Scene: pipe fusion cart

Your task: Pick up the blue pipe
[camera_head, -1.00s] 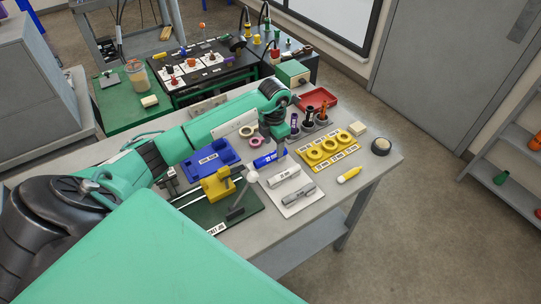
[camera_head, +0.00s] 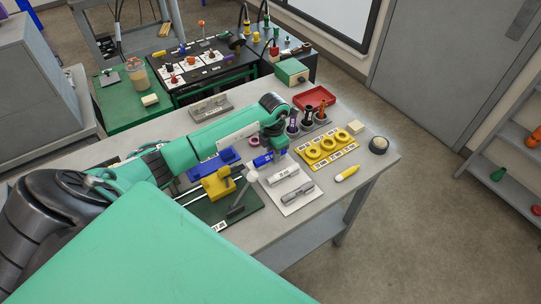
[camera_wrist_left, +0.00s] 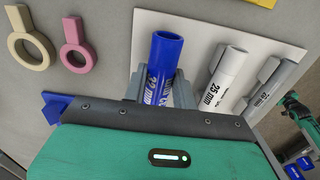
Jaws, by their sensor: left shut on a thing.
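The blue pipe (camera_head: 263,161) lies between the blue tray (camera_head: 213,165) and the white 25 mm pipe (camera_head: 283,175). My left gripper (camera_head: 276,151) reaches over it from behind and is shut on it. In the left wrist view, the two grey fingers (camera_wrist_left: 160,88) stand on either side of the blue pipe (camera_wrist_left: 166,52), whose open end and white lettering show. I cannot tell whether it is clear of the surface below. The white pipe (camera_wrist_left: 226,75) and a grey pipe (camera_wrist_left: 274,84) lie beside it.
A yellow clamp (camera_head: 217,184) on a dark green board stands left of the pipes. A yellow board with rings (camera_head: 313,157), dark-handled tools (camera_head: 307,118) and a red tray (camera_head: 314,97) lie to the right and behind. Cream and pink rings (camera_wrist_left: 73,43) lie nearby.

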